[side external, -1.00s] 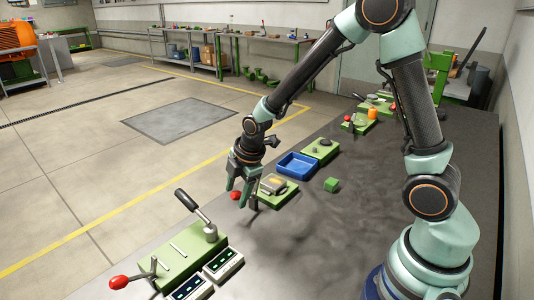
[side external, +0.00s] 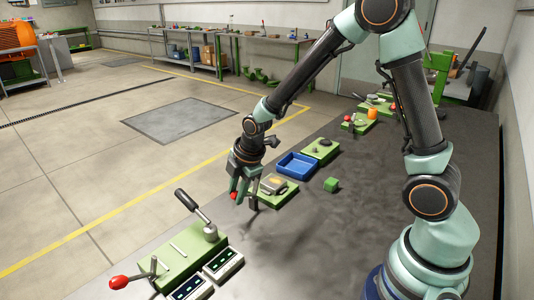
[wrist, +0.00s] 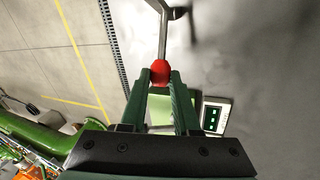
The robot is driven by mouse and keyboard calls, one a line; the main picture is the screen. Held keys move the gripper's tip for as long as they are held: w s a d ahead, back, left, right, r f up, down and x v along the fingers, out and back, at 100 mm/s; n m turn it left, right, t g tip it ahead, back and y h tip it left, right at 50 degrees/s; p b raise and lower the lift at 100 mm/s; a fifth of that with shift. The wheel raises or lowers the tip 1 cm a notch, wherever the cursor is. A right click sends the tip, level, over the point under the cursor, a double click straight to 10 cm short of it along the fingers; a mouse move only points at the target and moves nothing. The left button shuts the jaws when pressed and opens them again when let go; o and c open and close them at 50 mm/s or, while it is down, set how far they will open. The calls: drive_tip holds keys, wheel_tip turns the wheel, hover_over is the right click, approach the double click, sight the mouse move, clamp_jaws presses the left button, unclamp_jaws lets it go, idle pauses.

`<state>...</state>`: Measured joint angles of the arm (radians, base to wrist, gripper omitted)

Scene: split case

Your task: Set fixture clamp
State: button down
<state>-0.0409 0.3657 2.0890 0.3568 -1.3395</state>
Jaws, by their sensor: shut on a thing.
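My gripper (side external: 238,192) is low over the bench, at the left end of a small green fixture (side external: 290,194) with a metal piece on it. Its fingers are shut on a red knob (side external: 234,195). In the wrist view the red knob (wrist: 160,73) sits between the two green fingertips. A thin metal lever (wrist: 164,38) runs from the knob up to a dark fitting at the top edge. The fingers partly hide the knob and the lever in the side view.
A larger green fixture (side external: 180,256) with a black-handled lever (side external: 195,206) and another red knob (side external: 119,282) stands at the front left. Beside it are display boxes (side external: 222,263). The bench's right side is clear.

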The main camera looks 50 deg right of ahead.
drive_tip(key=shift+s, duration=0.1)
idle(0.8)
drive_tip(key=shift+d+r+m, duration=0.3)
drive_tip(key=shift+d+r, duration=0.15)
drive_tip(key=c, duration=0.6)
unclamp_jaws()
drive_tip(key=shift+c, duration=0.2)
drive_tip(key=shift+r, duration=0.1)
drive_tip(key=v, duration=1.1)
drive_tip(key=shift+r, duration=0.4)
drive_tip(key=shift+s, duration=0.15)
